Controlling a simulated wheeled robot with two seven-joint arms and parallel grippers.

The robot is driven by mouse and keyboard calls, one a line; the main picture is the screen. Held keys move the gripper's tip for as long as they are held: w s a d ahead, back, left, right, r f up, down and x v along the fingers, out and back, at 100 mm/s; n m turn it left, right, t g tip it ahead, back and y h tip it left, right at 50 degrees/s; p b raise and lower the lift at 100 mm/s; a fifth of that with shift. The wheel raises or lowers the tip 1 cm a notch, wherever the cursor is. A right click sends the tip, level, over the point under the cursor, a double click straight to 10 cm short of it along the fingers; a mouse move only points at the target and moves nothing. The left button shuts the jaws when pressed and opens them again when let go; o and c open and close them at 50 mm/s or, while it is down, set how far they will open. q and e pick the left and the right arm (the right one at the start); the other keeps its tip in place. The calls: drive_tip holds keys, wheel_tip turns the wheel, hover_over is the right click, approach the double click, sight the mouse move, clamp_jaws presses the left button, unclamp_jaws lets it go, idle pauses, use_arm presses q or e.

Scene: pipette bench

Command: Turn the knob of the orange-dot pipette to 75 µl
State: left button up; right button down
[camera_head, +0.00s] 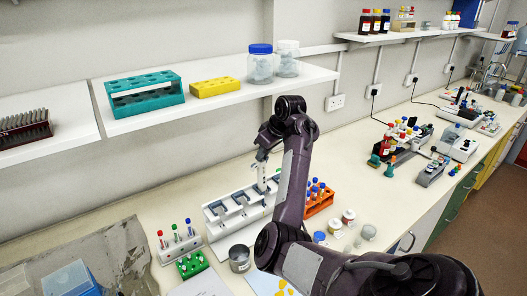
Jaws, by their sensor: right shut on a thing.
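My right gripper (263,153), on the dark purple arm that comes in from the lower right, points down over the back of the bench. It is shut on the top part of a slim white pipette (261,176). The pipette is upright, with its lower part at the white stand (213,222) with dark slots; I cannot tell whether it is seated there. The orange dot, the knob's details and the volume reading are too small or hidden to make out. My left gripper is not in view.
An orange tube rack (318,206) stands close behind my right arm. A wall shelf (215,104) hangs above.

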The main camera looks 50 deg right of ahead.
drive_tip(key=shift+f, duration=0.2)
drive_tip(key=n+y, duration=0.1)
drive_tip(key=n, duration=0.2)
drive_tip(key=shift+d, duration=0.15)
drive_tip(key=shift+s+r, duration=0.1)
drive_tip(key=shift+n+g+y, duration=0.3)
drive_tip(key=shift+n+y, duration=0.3)
drive_tip(key=shift+n, duration=0.4)
drive_tip(key=shift+d+n, duration=0.15)
drive_tip(key=shift+n, duration=0.25)
drive_tip(key=c, duration=1.5)
unclamp_jaws()
